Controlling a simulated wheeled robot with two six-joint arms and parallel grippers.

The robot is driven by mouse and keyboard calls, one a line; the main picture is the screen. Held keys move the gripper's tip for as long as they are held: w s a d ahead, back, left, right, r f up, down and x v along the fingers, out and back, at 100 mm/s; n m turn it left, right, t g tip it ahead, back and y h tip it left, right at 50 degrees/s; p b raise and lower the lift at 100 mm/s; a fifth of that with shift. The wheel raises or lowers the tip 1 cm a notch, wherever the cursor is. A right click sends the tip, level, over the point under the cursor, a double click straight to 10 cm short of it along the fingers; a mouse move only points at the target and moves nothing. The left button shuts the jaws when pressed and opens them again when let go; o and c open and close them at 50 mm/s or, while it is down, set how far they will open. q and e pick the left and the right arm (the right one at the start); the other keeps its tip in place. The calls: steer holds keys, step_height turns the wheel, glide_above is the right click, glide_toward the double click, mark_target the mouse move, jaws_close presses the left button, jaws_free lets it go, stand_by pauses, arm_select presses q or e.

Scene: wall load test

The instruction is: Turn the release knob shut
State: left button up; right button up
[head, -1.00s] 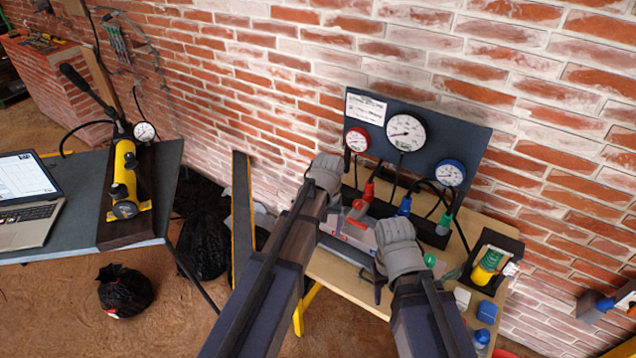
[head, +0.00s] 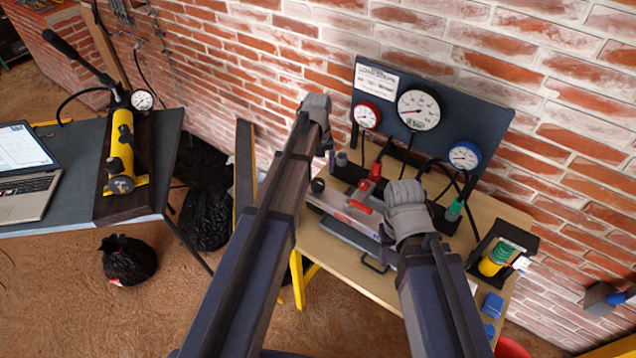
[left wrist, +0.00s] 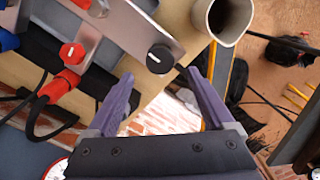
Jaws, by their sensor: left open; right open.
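A black knob with a white line (left wrist: 160,58) sits at the end of a metal block (left wrist: 128,30), which also carries a red knob (left wrist: 72,53). In the head view the black knob (head: 317,185) shows just beside my left arm, and the block (head: 345,212) lies on the wooden table with a red lever (head: 366,195). My left gripper (left wrist: 158,78) is open and empty, its fingertips to either side of the knob's near side, apart from it. In the head view the left gripper (head: 326,142) is partly hidden. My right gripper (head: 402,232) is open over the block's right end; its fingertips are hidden.
A dark gauge panel (head: 430,110) stands behind the block against the brick wall, with hoses in front. A hollow pale cup or tube (left wrist: 222,18) is close to the left fingers. A yellow hand pump (head: 122,150) and laptop (head: 25,180) are on the left table.

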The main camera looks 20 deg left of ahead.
mark_target(318, 182)
arm_select(q)
step_height(318, 182, down, 6)
steer(key=b, duration=0.5)
steer(key=shift+c, duration=0.2)
steer(key=c, duration=1.3)
